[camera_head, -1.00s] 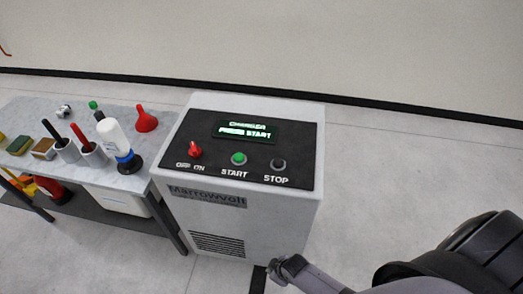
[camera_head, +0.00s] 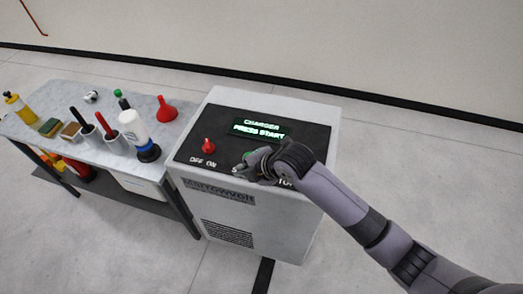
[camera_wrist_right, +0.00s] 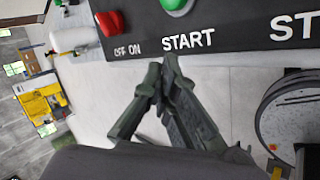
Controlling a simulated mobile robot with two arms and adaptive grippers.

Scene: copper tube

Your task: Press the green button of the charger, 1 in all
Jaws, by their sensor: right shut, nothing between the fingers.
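The charger (camera_head: 240,215) is a light grey cabinet with a black sloping panel on top. Its lit display (camera_head: 262,130) reads "CHARGER PRESS START". The green button (camera_head: 246,155) is mostly hidden behind my right gripper (camera_head: 248,170) in the head view. In the right wrist view the green button (camera_wrist_right: 177,6) shows at the top edge, above the word START. My right gripper's fingertips (camera_wrist_right: 162,68) are together and empty, in front of the panel's lower edge below START. Whether they touch the panel is hard to tell. The left gripper is out of view.
A red OFF/ON knob (camera_head: 208,146) is left of the button; the STOP button is hidden by my right arm. A table (camera_head: 180,118) to the left holds a white bottle (camera_head: 134,130), a red funnel (camera_head: 167,108) and several other items. The floor to the right is clear.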

